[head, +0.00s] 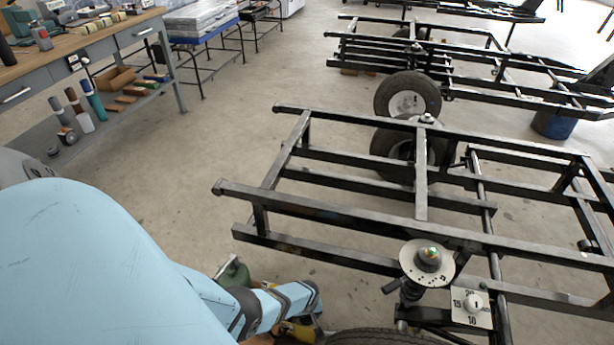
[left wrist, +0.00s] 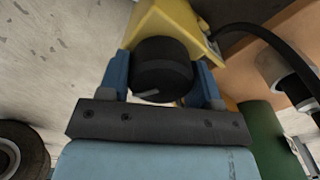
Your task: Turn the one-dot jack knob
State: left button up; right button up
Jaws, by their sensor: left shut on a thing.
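My left gripper (left wrist: 160,76) is shut on a black round knob (left wrist: 163,64), with a blue finger on each side of it. The knob has a pale pointer mark on its near face. It sits at a yellow jack body (left wrist: 165,22), which also shows in the head view (head: 297,331) at the bottom edge, partly behind my light blue left arm. No dot marking can be made out on the jack. In the head view the knob and the fingertips are hidden. My right gripper is not in view.
A black frame (head: 350,216) stands right of my arm. A round plate (head: 413,263) and a white dial plate (head: 458,317) with numbers are at its near side. A green cylinder (left wrist: 262,135) and a black cable (left wrist: 265,38) are close to the gripper. A workbench (head: 100,52) stands at left.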

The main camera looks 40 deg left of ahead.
pick_arm(q)
jog(key=n, duration=0.6)
jog(key=shift+s+n, duration=0.15)
jog(key=shift+n, duration=0.15)
dwell(0.4)
jog(key=o, duration=0.9)
jog(key=shift+r, duration=0.1)
